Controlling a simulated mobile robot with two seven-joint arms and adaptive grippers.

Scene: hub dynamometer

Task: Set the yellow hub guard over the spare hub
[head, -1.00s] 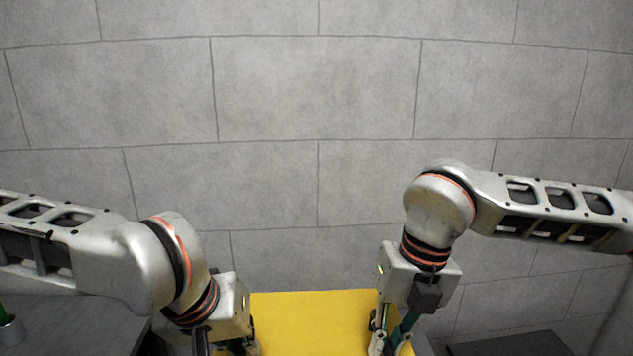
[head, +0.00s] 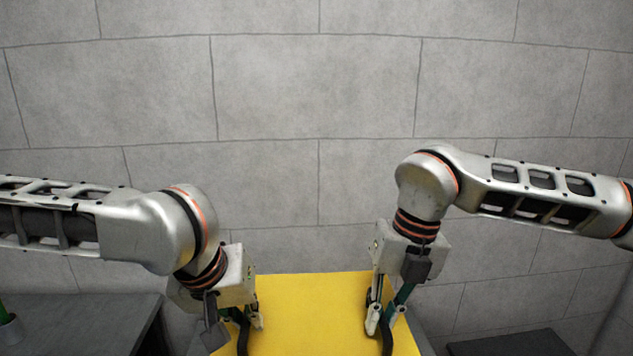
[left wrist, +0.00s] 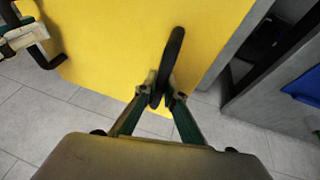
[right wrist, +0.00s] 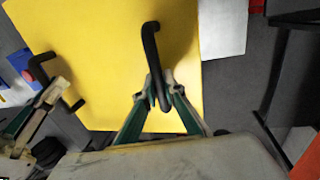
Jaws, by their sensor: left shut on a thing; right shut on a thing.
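The yellow hub guard (head: 312,310) is a broad yellow panel low in the middle of the head view, and it fills much of the left wrist view (left wrist: 120,50) and the right wrist view (right wrist: 100,50). It has two black bar handles. My left gripper (head: 250,325) is shut on the left handle (left wrist: 175,50). My right gripper (head: 374,328) is shut on the right handle (right wrist: 150,45). The guard hangs between both grippers, with floor showing beyond its edge in the left wrist view. I cannot see the spare hub in any view.
A dark flat surface (head: 525,343) is at the lower right. A grey block wall (head: 320,90) closes the back. A blue thing (left wrist: 302,85) lies at the right in the left wrist view.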

